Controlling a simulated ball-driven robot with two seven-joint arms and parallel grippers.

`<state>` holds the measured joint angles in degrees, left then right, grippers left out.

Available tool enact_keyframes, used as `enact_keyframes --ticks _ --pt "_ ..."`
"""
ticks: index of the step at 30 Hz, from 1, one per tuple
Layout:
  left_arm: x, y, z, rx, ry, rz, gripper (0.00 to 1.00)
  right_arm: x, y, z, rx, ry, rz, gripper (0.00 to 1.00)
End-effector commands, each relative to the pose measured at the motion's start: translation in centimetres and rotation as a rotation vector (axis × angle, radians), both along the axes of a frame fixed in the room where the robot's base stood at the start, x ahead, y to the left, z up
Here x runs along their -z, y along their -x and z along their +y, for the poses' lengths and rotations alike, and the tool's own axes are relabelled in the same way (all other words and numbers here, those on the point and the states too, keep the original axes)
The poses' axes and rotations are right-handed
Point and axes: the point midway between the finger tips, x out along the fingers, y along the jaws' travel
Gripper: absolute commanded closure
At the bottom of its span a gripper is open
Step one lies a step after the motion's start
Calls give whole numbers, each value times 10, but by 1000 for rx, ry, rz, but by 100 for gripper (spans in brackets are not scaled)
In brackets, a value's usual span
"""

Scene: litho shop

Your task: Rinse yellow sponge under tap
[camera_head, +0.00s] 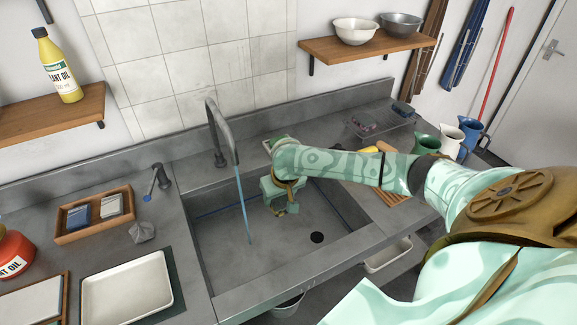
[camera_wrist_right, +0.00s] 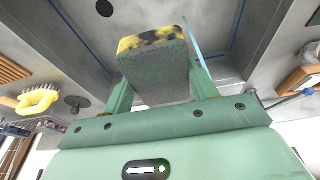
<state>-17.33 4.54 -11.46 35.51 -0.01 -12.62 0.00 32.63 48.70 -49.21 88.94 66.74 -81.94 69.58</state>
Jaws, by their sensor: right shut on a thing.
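The yellow sponge (camera_wrist_right: 152,43) has dark blotches and a grey face. It is held between the fingers of my right gripper (camera_wrist_right: 160,88) in the right wrist view. In the head view my right gripper (camera_head: 281,200) hangs over the sink basin (camera_head: 275,255), and the sponge cannot be made out there. The tall grey tap (camera_head: 212,115) runs a thin blue water stream (camera_head: 243,208) into the basin, left of the gripper. In the wrist view the stream (camera_wrist_right: 203,62) passes close to the sponge's right side; I cannot tell whether it touches. My left gripper is not in view.
A wooden tray (camera_head: 95,230) and a white tray (camera_head: 127,290) lie on the left counter. A yellow brush (camera_wrist_right: 38,101), a wire rack (camera_head: 382,125) and several jugs, including a green one (camera_head: 425,145), stand on the right side. The basin is otherwise empty around its drain (camera_head: 317,237).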

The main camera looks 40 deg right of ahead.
Motion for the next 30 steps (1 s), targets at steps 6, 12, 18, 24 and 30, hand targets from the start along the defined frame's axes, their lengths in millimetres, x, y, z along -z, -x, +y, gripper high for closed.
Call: enact_keyframes --ticks 6,12,18,24,30 --pt "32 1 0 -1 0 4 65 11 -20 17 -1 0 -1 63" --pt "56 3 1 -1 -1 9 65 15 -37 32 -2 -1 -1 63" --pt "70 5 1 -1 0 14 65 15 -53 46 -1 -2 1 63" --pt "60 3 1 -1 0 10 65 15 -69 59 0 -2 -1 63" --pt "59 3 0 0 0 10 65 19 -78 66 1 -1 0 63"
